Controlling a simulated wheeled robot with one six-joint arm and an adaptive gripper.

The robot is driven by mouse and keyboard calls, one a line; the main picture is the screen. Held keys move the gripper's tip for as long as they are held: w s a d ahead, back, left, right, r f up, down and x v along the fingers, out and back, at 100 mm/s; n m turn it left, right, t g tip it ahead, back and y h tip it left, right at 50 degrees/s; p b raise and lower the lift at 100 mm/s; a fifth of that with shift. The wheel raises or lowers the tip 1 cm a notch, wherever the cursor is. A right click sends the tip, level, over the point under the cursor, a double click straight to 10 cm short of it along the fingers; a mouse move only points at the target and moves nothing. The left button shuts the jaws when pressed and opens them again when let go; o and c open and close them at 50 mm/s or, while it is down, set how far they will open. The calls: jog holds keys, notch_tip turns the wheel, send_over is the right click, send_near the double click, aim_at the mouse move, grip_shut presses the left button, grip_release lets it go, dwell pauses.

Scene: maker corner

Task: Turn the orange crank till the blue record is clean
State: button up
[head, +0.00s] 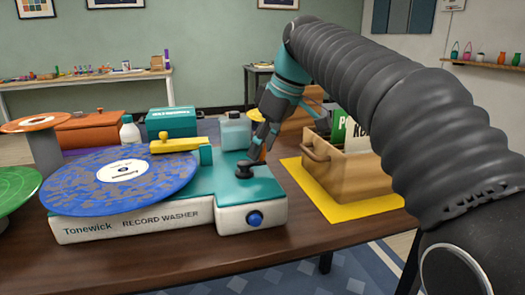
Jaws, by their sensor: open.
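The blue record (118,182) lies flat on the left of the teal and cream record washer (182,222). Grey-brown patches cover much of it around the white label. A yellow arm piece (175,145) reaches over its far edge. On the washer's right deck stands a dark round hub (245,168). A small bit of orange, likely the crank (263,154), shows by the fingers just above the hub; the rest is hidden. My gripper (258,151) points down there, open, with its fingers close to the orange part. Whether they touch it I cannot tell.
A tan crate of records (345,188) stands on a yellow mat (372,212) to the right. A green record (14,188) and a round orange-topped stand (38,122) are at left. Bottles (236,132) and a teal box (171,122) stand behind the washer. The table front is clear.

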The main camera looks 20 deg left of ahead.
jog(key=shift+a+f, duration=0.1)
jog(key=shift+f, duration=0.2)
grip_shut()
jog(key=shift+m, duration=0.3)
